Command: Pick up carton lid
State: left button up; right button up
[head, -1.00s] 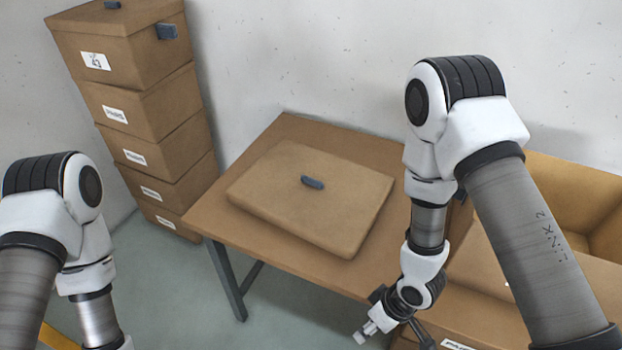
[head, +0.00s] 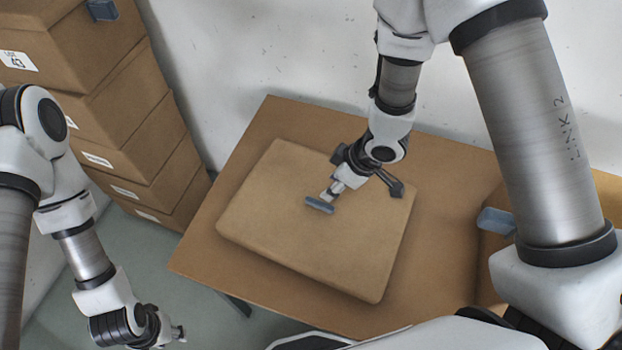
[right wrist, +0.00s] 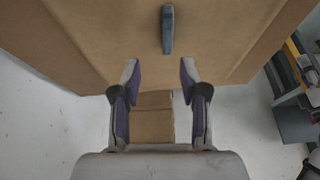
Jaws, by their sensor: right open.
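The carton lid (head: 290,245) is a flat brown slab lying on the brown table, with a small blue-grey handle (head: 320,205) on top. The handle also shows in the right wrist view (right wrist: 167,30), beyond the fingertips and near the line between them. My right gripper (head: 362,190) is over the lid beside the handle. In the right wrist view its two fingers (right wrist: 160,72) are spread with nothing between them. My left gripper (head: 177,333) hangs at the lower left, away from the lid; its jaw opening is too small to tell.
The table (head: 225,200) has bare surface around the lid. A stack of brown cartons (head: 110,120) stands at the left by the wall. A carton with a blue-grey handle (head: 497,221) is at the right, partly hidden by my right arm.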

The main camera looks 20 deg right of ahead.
aim_at(321, 203)
jog(key=f, duration=0.1)
jog(key=a+f, duration=0.1)
jog(key=f, duration=0.2)
jog(key=shift+s+a+f, duration=0.15)
jog(key=shift+s+a, duration=0.15)
jog(key=shift+s, duration=0.1)
jog(key=f, duration=0.1)
jog(key=w, duration=0.1)
jog(key=f, duration=0.1)
jog(key=shift+w+a+f, duration=0.25)
jog(key=shift+a+f, duration=0.05)
jog(key=shift+s+r, duration=0.15)
jog(key=shift+s, duration=0.1)
jog(key=c, duration=0.3)
grip_shut()
